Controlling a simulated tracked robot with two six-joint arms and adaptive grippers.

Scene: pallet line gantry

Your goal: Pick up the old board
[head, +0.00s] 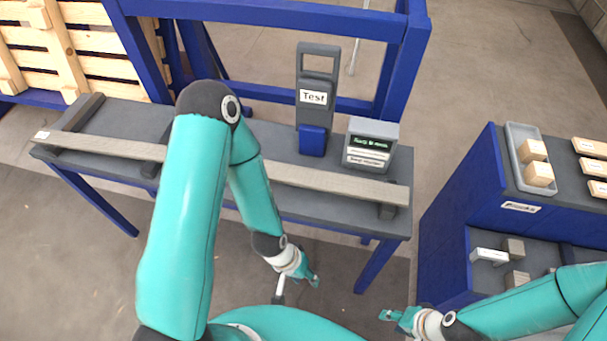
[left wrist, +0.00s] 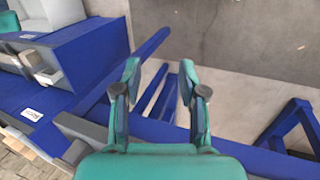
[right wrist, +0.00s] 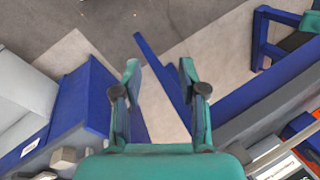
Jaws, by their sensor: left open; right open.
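The old board (head: 330,181) is a long, weathered grey-brown plank in the head view. It lies along the front of the grey workbench (head: 255,148) on dark supports, and my left arm hides part of its middle. My left gripper (head: 314,281) is open and empty, in front of the bench and apart from the board. My left wrist view shows its two fingers (left wrist: 160,72) spread with nothing between them. My right gripper (head: 384,315) is open and empty, further right and nearer me. Its spread fingers (right wrist: 160,72) show in the right wrist view.
A grey "Test" stand (head: 315,75) and a small display box (head: 370,146) stand behind the board. A blue shelf unit (head: 459,210) at right holds a grey tray (head: 516,160) and wooden blocks. A pallet (head: 70,45) is at back left. Floor is free between bench and shelf unit.

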